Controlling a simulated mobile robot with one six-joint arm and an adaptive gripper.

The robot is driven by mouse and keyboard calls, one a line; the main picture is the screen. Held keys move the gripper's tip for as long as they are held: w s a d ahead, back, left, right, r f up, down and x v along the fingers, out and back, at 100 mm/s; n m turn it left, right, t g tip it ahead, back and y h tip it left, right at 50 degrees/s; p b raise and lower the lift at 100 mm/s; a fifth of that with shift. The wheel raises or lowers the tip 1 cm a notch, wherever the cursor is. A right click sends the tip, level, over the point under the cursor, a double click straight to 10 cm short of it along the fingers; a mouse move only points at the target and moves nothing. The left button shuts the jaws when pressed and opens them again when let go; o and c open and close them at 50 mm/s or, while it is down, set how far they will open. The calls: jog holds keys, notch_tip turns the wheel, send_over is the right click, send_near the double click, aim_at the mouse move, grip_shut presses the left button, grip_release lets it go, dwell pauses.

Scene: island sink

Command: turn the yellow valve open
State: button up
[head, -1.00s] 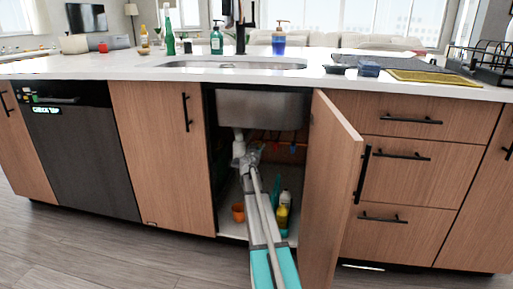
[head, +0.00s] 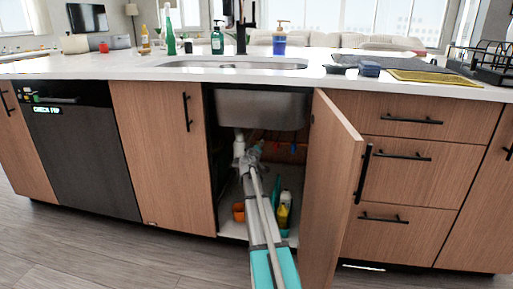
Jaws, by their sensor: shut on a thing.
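My gripper (head: 246,157) is inside the open cabinet under the sink, beside the white drain pipe (head: 239,143). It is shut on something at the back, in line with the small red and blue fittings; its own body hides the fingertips. The yellow valve cannot be made out and appears to be hidden behind the gripper. How far the valve is turned does not show.
The open cabinet door (head: 331,190) stands close on the right of my arm. The sink basin (head: 262,108) hangs above. An orange cup (head: 238,211) and a yellow bottle (head: 283,215) stand on the cabinet floor.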

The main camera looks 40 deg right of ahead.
jog(key=n, duration=0.4)
jog(key=shift+d+n, duration=0.1)
jog(key=shift+n, duration=0.2)
jog(key=n, duration=0.4)
jog(key=shift+f+n, duration=0.15)
jog(key=shift+n, duration=0.25)
jog(key=o, duration=1.2)
jog(key=shift+c, duration=0.2)
jog(key=shift+a, duration=0.25)
